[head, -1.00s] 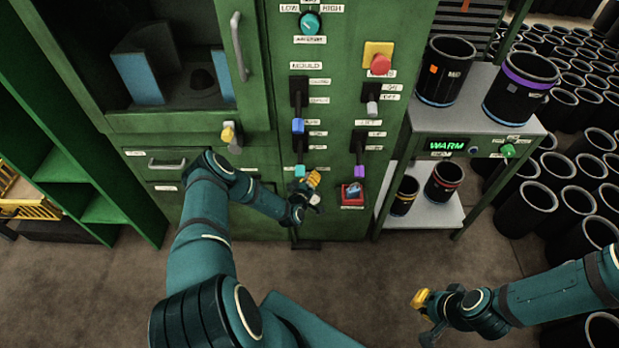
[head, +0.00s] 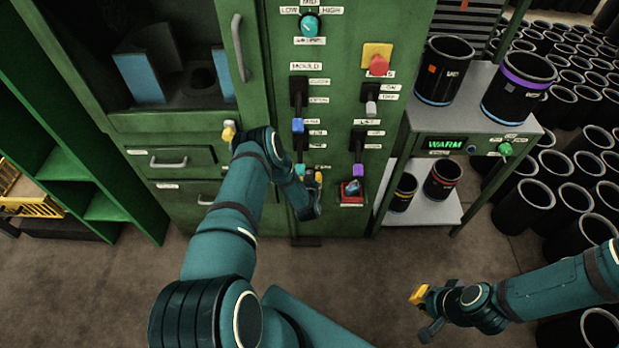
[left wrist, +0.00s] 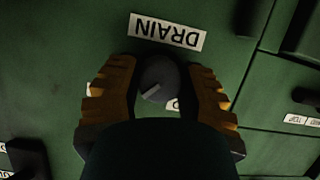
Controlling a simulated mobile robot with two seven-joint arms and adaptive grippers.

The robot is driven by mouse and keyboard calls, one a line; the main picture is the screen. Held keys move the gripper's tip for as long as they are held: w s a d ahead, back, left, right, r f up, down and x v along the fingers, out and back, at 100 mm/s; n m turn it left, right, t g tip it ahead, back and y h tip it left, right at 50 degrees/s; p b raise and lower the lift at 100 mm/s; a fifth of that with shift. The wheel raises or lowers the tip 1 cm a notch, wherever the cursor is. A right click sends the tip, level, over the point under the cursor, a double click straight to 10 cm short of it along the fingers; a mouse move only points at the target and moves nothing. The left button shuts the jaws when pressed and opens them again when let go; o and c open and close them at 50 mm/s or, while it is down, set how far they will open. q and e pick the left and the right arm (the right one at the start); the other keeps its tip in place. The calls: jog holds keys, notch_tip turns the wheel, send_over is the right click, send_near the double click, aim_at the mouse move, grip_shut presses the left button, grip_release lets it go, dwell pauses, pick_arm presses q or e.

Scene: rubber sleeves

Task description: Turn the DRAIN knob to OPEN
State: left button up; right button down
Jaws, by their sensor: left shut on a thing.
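The DRAIN knob (left wrist: 155,74) is a dark grey round knob with a light pointer line, on the green panel. The DRAIN label (left wrist: 168,31) appears upside down above it in the left wrist view. My left gripper (left wrist: 160,82) has its two yellow-brown ribbed fingers on either side of the knob, shut on it. A small white label below the knob is mostly hidden by the gripper. In the head view my left gripper (head: 311,179) is at the lower panel, and my arm hides the knob. My right gripper (head: 421,312) is open and empty above the floor.
A metal shelf (head: 476,129) with black sleeves stands to the right. Floor in front is clear.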

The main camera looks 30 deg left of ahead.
pick_arm(q)
jog(key=shift+m, duration=0.3)
dwell(0.4)
jog(key=o, duration=1.2)
jog(key=v, duration=1.2)
jog(key=shift+w+d, duration=0.1)
jog(key=shift+d, duration=0.05)
